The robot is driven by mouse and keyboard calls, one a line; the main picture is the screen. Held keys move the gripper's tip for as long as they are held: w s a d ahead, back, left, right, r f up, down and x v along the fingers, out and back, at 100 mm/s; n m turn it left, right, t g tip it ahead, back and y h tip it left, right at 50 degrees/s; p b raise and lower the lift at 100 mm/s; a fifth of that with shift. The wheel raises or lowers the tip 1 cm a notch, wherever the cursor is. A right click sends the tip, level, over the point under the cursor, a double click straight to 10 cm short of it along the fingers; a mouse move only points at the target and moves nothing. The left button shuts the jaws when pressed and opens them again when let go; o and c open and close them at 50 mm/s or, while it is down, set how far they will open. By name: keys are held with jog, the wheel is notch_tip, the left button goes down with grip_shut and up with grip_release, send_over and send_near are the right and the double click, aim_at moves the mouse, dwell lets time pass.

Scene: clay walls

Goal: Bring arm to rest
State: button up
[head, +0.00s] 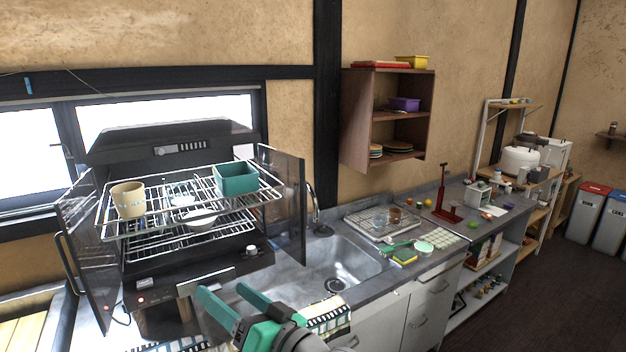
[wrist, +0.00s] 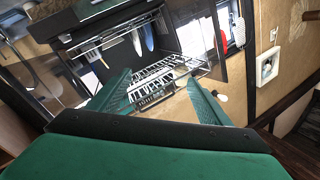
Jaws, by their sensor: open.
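My gripper (head: 232,306) shows in the head view at the bottom, in front of the dish dryer and the sink's left side. Its two green fingers are apart, with nothing seen between them. In the wrist view the fingers of my gripper (wrist: 160,95) spread apart, with the wire rack (wrist: 150,82) behind the gap. The open dish dryer (head: 180,150) stands behind my gripper in the head view, its doors swung out. On its upper rack are a cream cup (head: 128,200) and a teal box (head: 236,178). A white bowl (head: 200,219) sits lower.
The sink (head: 335,265) with its faucet (head: 314,205) lies right of the dryer. A wall shelf (head: 387,115) hangs above. The floor (head: 535,290) at right is clear.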

jog(key=s+d+f+m+t+h, duration=0.1)
jog(key=d+f+m+t+h, duration=0.15)
jog(key=f, duration=0.65)
jog(key=s+d+f+m+t+h, duration=0.15)
jog(key=d+f+m+h, duration=0.25)
jog(key=f, duration=0.5)
jog(key=s+d+f+m+h, duration=0.2)
jog(key=s+d+f+h, duration=0.3)
jog(key=s+f, duration=0.55)
jog(key=s+d+f+n+h, duration=0.1)
jog(key=s+d+f, duration=0.15)
jog(key=s, duration=0.45)
jog(key=s+d+f+h, duration=0.2)
jog(key=s+f, duration=0.2)
jog(key=s, duration=0.3)
jog(key=s+r+n, duration=0.2)
jog(key=s+n, duration=0.1)
jog(key=s, duration=0.9)
jog(key=shift+r, duration=0.15)
